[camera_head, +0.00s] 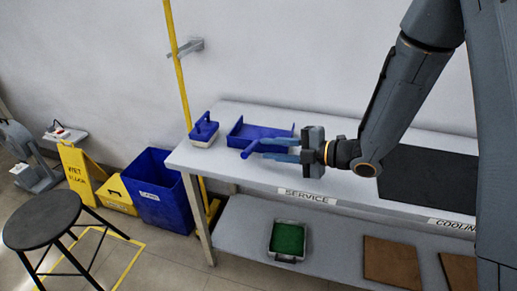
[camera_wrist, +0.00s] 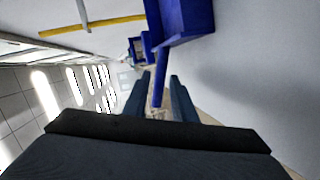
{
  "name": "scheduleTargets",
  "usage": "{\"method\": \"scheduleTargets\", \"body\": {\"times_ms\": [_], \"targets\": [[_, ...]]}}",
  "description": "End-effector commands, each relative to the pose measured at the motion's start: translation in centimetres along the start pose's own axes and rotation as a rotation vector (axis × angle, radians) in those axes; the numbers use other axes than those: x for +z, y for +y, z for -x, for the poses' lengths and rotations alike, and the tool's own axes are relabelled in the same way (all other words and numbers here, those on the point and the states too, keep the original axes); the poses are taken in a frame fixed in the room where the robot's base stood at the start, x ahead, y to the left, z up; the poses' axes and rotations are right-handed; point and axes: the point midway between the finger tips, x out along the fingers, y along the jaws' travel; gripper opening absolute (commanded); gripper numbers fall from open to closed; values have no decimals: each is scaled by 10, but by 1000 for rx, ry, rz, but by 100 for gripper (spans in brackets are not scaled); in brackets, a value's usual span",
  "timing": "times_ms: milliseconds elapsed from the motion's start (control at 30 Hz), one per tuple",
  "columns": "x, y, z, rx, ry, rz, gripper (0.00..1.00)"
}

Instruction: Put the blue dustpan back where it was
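The blue dustpan (camera_head: 263,133) lies on the white upper table top, its handle pointing toward the front left. In the wrist view the dustpan (camera_wrist: 184,20) is at the top, and its handle (camera_wrist: 158,85) runs down between my fingers. My gripper (camera_head: 262,149) is at the handle, coming from the right. In the wrist view my gripper (camera_wrist: 161,78) has one finger on each side of the handle. Narrow gaps seem to show between the fingers and the handle, so it looks open and around the handle.
A blue-handled brush or block (camera_head: 204,130) stands left of the dustpan. A dark mat (camera_head: 430,178) lies on the right of the table (camera_head: 225,168). The lower shelf holds a green-filled tray (camera_head: 288,240) and brown boards. A blue bin (camera_head: 157,190), yellow sign (camera_head: 78,172) and stool (camera_head: 42,220) stand left.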

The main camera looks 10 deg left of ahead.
Motion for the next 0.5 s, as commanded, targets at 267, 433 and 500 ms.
{"method": "scheduleTargets", "body": {"times_ms": [267, 433, 500], "targets": [[0, 0, 17, 1, 1, 0, 24], [4, 0, 19, -7, -19, -10, 24], [15, 1, 24, -27, -75, -41, 24]]}}
